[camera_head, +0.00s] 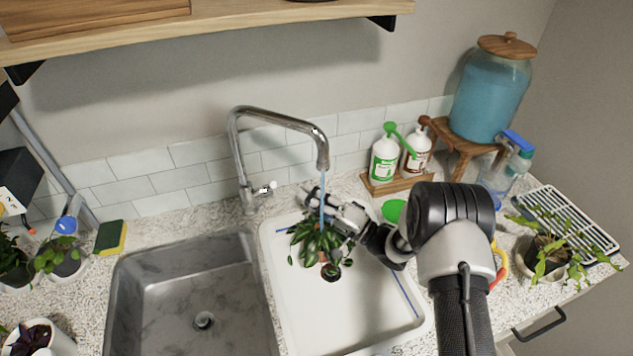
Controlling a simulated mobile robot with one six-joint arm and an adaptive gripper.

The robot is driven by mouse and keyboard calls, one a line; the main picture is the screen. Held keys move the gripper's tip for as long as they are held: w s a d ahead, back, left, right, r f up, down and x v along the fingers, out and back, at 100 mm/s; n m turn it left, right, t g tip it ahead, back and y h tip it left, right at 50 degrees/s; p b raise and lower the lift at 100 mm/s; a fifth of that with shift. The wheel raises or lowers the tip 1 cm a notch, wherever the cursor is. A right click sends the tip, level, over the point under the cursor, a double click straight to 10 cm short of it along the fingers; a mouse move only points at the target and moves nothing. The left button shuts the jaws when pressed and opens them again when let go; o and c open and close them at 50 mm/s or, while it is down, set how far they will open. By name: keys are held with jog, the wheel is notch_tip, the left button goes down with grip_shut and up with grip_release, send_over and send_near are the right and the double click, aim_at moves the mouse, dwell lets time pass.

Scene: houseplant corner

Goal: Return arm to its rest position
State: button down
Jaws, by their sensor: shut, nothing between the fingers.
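My arm reaches in from the lower right over the counter. My gripper (313,197) is at the back of the white basin, next to the stream of water from the faucet (240,150). It is shut and empty, just above a leafy potted plant (316,240). The plant stands in the white basin (375,310), and the water falls onto or close beside its leaves. Part of the right side of the basin is hidden behind my arm.
A steel sink (190,300) is at left. A wooden shelf (220,20) hangs above. Two pump bottles (385,160), a blue dispenser (490,90), a spray bottle (510,170) and a drying rack (570,220) line the right. More plants (545,255) stand on both sides.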

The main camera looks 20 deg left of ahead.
jog(key=shift+w+r, duration=0.1)
jog(key=w+d+r+t+h, duration=0.7)
jog(key=w+r, duration=0.3)
jog(key=w, duration=0.1)
jog(key=d+r+m+t+h, duration=0.1)
jog(key=d+r+h, duration=0.35)
jog(key=d, duration=0.35)
jog(key=d+r+m+t+h, duration=0.1)
jog(key=d+r+t+h, duration=0.1)
jog(key=d+r+h, duration=0.45)
jog(key=s+d+g+h, duration=0.3)
jog(key=s+d, duration=1.2)
jog(key=s, duration=0.3)
jog(key=s+f+g, duration=0.2)
jog(key=s, duration=0.9)
jog(key=s+d+f+g, duration=0.1)
jog(key=s+f+g, duration=0.2)
jog(key=s, duration=0.7)
jog(key=shift+s+d+f+n, duration=0.15)
jog(key=shift+s+d+n, duration=0.05)
jog(key=shift+s+n, duration=0.2)
